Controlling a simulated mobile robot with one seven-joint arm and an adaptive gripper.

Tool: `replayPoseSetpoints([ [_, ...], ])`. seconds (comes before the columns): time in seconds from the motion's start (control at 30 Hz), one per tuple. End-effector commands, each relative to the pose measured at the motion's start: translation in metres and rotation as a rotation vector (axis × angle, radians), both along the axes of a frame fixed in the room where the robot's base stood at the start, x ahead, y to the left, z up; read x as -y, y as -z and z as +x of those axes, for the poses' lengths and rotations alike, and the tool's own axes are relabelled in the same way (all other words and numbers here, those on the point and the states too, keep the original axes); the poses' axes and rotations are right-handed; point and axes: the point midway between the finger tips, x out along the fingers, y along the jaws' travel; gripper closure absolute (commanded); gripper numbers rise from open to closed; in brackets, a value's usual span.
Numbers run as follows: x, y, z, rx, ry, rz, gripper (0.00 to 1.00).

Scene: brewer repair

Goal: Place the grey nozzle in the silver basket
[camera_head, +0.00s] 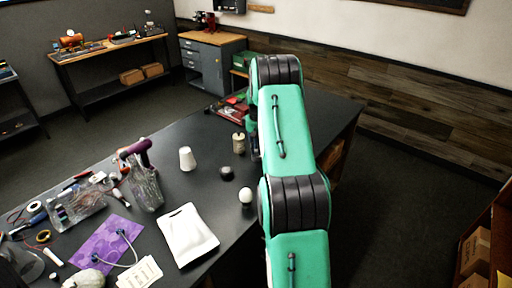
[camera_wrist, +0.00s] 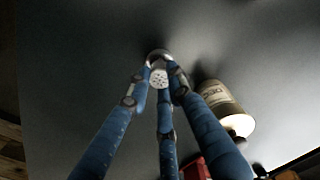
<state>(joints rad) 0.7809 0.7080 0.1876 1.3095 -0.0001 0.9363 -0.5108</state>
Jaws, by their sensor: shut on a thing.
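In the wrist view my gripper (camera_wrist: 160,84) has its three blue fingers closed together at the tips. Between the tips is a small, round, pale grey piece with dark holes, which looks like the grey nozzle (camera_wrist: 159,76). A shiny, curved metal rim (camera_wrist: 157,54) shows just beyond it; I cannot tell whether it belongs to the nozzle or to another thing. In the head view my green arm hides the fingertips and the held piece. I cannot make out the silver basket for sure in either view.
A labelled can (camera_head: 239,143) stands close to my gripper and also shows in the wrist view (camera_wrist: 222,108).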

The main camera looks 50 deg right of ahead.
Motion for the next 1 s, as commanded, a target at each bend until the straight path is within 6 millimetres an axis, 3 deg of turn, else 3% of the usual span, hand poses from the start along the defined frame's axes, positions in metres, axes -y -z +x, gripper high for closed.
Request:
replayPoseSetpoints([
  [0.3,0.000,0.018,0.000,-0.001,0.000,0.000,1.00],
  [0.7,0.000,0.020,0.000,0.000,0.000,0.000,1.00],
  [0.73,0.000,0.020,0.000,0.000,0.000,0.000,0.78],
  [0.83,0.000,0.020,0.000,0.000,0.000,0.000,0.58],
  [1.0,0.000,0.020,0.000,0.000,0.000,0.000,0.58],
])
